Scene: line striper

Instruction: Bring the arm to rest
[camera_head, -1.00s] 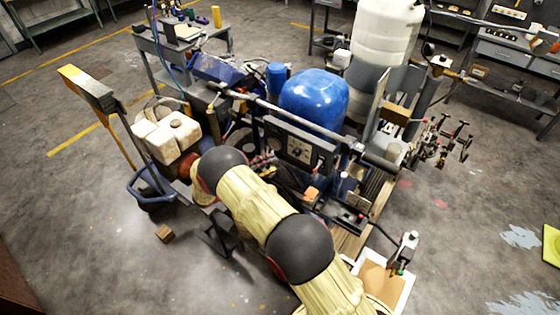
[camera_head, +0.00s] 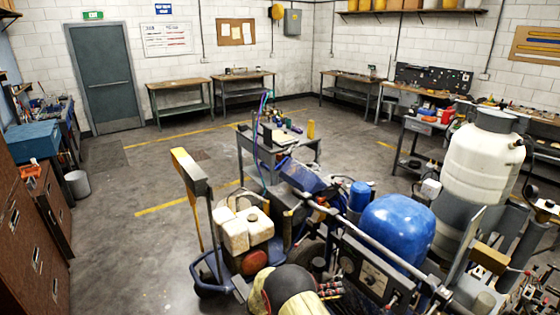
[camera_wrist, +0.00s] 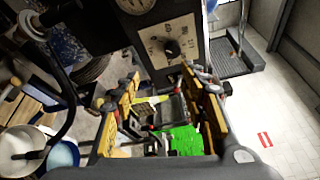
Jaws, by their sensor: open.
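My gripper (camera_wrist: 161,80) shows in the wrist view with its two yellow-padded fingers spread apart, open. I see nothing clamped between them. A dark panel with a dial and a black knob (camera_wrist: 172,48) lies just beyond the fingertips, and I cannot tell how close. In the head view only a dark joint and pale yellow sleeve of my arm (camera_head: 290,291) show at the bottom edge. They are in front of the line striper, with its blue rounded tank (camera_head: 397,228) and control panel (camera_head: 365,268).
A tall white tank (camera_head: 483,165) stands at the right. A cream engine tank (camera_head: 244,229) and an upright yellow-topped post (camera_head: 187,172) stand left of my arm. A small cart (camera_head: 300,150) is behind the striper. Open floor (camera_head: 120,235) lies to the left.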

